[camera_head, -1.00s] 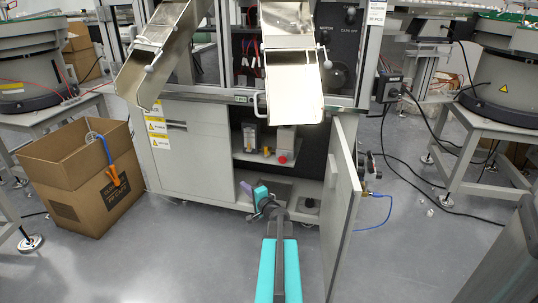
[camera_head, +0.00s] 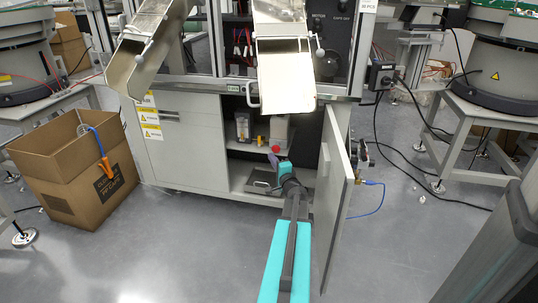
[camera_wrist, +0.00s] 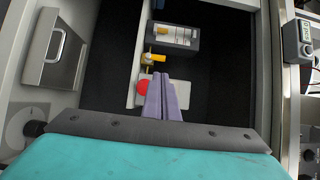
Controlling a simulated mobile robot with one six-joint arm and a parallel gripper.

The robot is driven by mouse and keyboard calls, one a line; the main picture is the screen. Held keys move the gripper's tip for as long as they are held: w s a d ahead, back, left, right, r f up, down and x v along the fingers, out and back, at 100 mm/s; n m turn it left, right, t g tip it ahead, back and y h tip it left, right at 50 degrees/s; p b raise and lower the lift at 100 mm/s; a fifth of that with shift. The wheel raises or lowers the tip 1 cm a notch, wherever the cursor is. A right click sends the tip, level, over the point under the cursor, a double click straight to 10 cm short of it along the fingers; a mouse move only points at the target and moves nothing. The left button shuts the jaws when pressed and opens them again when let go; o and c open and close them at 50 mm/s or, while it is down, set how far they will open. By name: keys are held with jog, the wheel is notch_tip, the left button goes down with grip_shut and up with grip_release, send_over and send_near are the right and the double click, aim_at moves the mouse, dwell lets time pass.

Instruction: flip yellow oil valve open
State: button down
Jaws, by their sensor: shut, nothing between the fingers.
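The yellow oil valve (camera_wrist: 158,57) is a small yellow-orange handle beside the clear-fronted oil unit (camera_wrist: 172,36) in the wrist view. In the head view the valve (camera_head: 261,140) shows on the cabinet shelf, right of the oil unit (camera_head: 243,127). My gripper (camera_wrist: 161,76) has its two purple fingers together with nothing between them. Its tips appear just below the valve in the wrist view; I cannot tell if they touch it. In the head view my gripper (camera_head: 273,158) is at the cabinet opening, in front of the shelf.
A red button (camera_wrist: 143,86) sits close left of my fingers. The open cabinet door (camera_head: 334,190) stands right of my arm. A metal tray (camera_head: 262,181) lies on the cabinet floor. A cardboard box (camera_head: 100,190) stands left on clear grey floor.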

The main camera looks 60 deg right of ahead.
jog(key=b, duration=0.2)
send_near(259, 141)
jog(key=d, duration=0.1)
jog(key=shift+r+b+x, duration=0.2)
jog(key=shift+b+x, duration=0.15)
jog(key=shift+x, duration=1.1)
jog(key=shift+r+b+x, duration=0.2)
jog(key=shift+b+x, duration=0.1)
jog(key=shift+x, duration=1.1)
jog(key=shift+w+a, duration=0.1)
jog(key=shift+a, duration=0.05)
